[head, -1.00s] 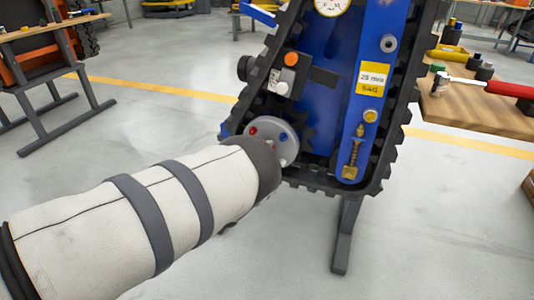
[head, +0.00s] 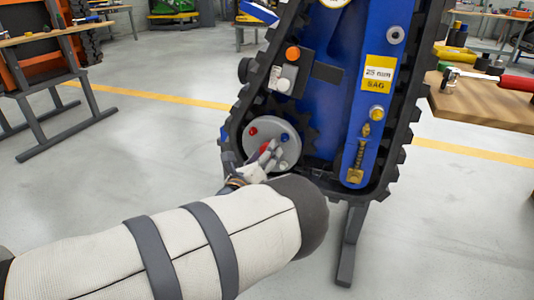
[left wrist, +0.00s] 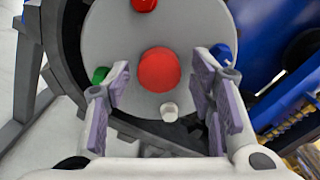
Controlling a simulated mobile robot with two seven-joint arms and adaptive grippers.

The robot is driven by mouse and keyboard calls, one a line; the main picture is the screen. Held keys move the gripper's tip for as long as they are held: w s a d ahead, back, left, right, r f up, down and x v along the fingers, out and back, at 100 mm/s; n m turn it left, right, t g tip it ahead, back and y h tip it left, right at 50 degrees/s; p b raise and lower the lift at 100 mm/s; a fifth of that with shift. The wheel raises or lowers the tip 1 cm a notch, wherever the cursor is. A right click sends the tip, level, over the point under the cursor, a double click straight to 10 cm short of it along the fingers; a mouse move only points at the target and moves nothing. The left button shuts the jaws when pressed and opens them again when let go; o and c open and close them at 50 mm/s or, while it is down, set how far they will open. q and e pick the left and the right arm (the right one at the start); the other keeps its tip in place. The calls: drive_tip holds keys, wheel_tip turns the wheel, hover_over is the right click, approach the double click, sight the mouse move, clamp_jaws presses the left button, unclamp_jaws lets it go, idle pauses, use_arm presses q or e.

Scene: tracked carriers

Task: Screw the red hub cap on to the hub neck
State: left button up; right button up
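The red hub cap (left wrist: 159,70) sits at the middle of the round grey hub plate (left wrist: 112,32), seen end-on in the left wrist view. The hub neck is hidden behind it. In the head view the cap (head: 264,147) is a small red patch on the plate (head: 285,127), partly covered by my fingers. My left gripper (head: 265,157) is in front of the plate. Its fingers (left wrist: 159,63) are open, one on each side of the cap, with gaps showing on both sides. My right gripper is not in view.
Small red (left wrist: 144,4), blue (left wrist: 220,52), green (left wrist: 100,75) and white (left wrist: 169,112) studs ring the cap. The black track (head: 232,122) surrounds the blue carrier frame (head: 345,60). A wooden bench (head: 480,105) stands at right.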

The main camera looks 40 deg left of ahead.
use_arm(q)
drive_tip(key=n+p, duration=0.7)
drive_tip(key=n, duration=2.2)
drive_tip(key=shift+f, duration=0.1)
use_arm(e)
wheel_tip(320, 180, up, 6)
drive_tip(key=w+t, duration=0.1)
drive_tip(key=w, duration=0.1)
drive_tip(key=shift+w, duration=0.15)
